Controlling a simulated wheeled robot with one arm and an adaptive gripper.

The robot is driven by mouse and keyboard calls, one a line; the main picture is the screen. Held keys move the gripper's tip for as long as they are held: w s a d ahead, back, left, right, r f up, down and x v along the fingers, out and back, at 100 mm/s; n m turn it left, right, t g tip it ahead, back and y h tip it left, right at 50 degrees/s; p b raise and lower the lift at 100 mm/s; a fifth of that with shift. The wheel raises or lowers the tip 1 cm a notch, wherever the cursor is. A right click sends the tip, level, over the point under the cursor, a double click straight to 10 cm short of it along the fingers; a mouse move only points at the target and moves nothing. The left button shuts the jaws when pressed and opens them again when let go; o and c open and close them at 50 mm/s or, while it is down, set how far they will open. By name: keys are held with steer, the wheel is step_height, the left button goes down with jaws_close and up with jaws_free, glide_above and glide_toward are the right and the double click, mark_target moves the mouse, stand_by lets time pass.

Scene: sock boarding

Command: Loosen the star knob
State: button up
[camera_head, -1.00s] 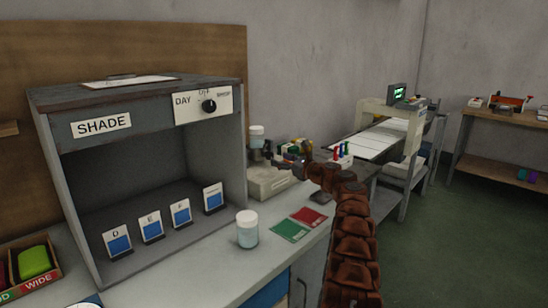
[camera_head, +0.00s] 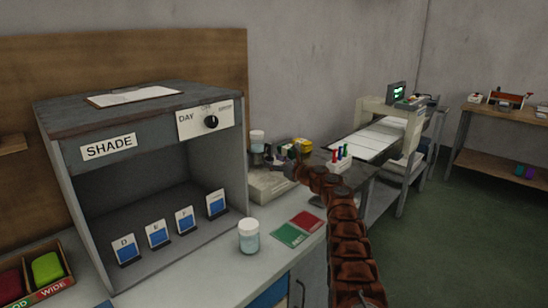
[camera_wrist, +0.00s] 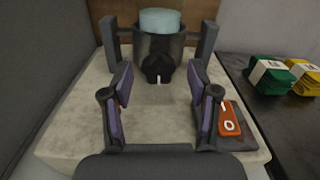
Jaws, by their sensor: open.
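The dark star knob (camera_wrist: 158,72) sits low on the front of a black collar (camera_wrist: 142,44) in the wrist view. The collar stands between two grey posts and holds a vessel with a pale blue top (camera_wrist: 160,20). All this is on a pale machine base (camera_wrist: 80,113), which also shows in the head view (camera_head: 268,190). My gripper (camera_wrist: 160,80) is open and empty, its fingers spread to the left and right in front of the knob, apart from it. In the head view my gripper (camera_head: 298,154) is small beside the machine, and the knob cannot be made out.
An orange switch (camera_wrist: 229,120) marked O is near my right finger. Green and yellow packs (camera_wrist: 270,75) lie on the dark surface at right. A white-lidded jar (camera_head: 249,236), colour cards (camera_head: 290,235) and the shade booth (camera_head: 70,155) are nearby on the bench.

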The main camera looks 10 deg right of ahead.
steer(key=shift+a, duration=0.1)
stand_by(0.3)
steer(key=shift+c, duration=0.2)
jaws_close()
